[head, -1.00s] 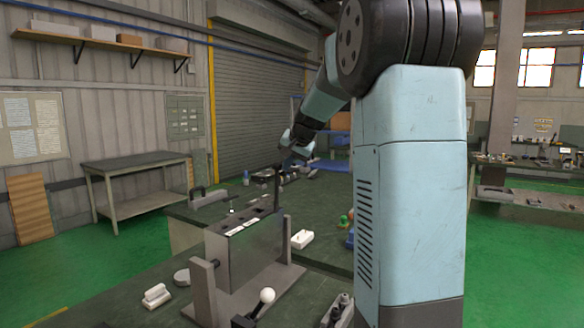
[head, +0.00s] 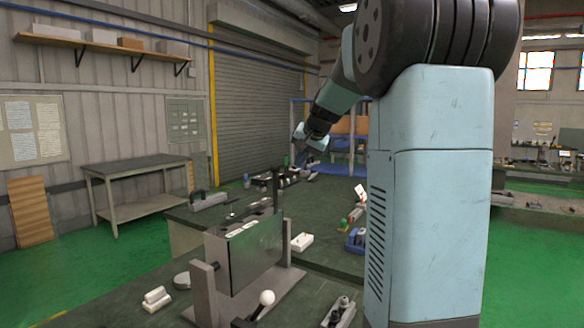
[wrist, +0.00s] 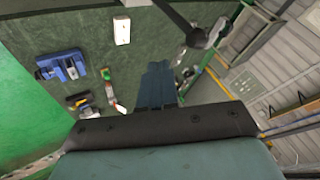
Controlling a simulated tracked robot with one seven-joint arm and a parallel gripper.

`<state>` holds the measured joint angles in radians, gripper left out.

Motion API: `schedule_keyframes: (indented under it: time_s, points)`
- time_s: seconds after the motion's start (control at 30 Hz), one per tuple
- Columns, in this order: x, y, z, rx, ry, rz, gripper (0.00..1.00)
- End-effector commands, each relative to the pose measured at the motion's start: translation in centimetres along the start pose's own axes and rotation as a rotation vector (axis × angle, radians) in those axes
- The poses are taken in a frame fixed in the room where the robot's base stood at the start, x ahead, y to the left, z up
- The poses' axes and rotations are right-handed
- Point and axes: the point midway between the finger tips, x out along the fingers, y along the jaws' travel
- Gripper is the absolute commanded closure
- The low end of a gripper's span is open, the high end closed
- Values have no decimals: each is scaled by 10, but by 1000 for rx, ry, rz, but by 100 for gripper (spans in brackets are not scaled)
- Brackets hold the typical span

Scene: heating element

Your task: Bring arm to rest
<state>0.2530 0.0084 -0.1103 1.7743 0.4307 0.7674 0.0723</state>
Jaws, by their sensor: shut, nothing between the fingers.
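My arm reaches from the large black joint at upper right in the head view, over the bench. My gripper (wrist: 158,78) is shut and empty, its blue fingers together in the wrist view. In the head view the arm's end is small, up behind the black upright post (head: 276,185); its fingertips are hard to make out there. The grey metal box fixture (head: 245,255) stands on the near bench, its top slotted, apart from my arm's end. In the wrist view a dark rod with a round knob (wrist: 196,38) shows above and right of the fingers.
A white block (head: 302,242) and a blue holder (head: 355,240) are on the bench, with a red-and-white item (wrist: 116,104) nearby. A white-ball lever (head: 267,297) stands in front of the fixture. A side table (head: 135,165) is at left. Air above the bench looks clear.

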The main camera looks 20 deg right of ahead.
Motion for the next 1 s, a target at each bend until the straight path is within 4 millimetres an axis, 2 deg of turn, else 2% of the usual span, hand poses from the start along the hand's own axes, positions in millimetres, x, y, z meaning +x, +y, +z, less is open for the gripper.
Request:
schedule_keyframes:
  time_s: [0.1,0.3,0.43,0.7,0.77,0.87,1.0]
  points:
    - [-23,-5,-1,-4,1,-2,100]
    - [-50,-9,0,-5,-2,-3,100]
    - [-58,-10,-1,-6,-3,-2,100]
    - [-63,-11,4,-12,-7,-1,100]
    - [-66,-12,12,-24,-12,0,100]
    - [-75,-14,38,-63,-26,4,100]
    - [-91,-14,92,-149,-55,17,100]
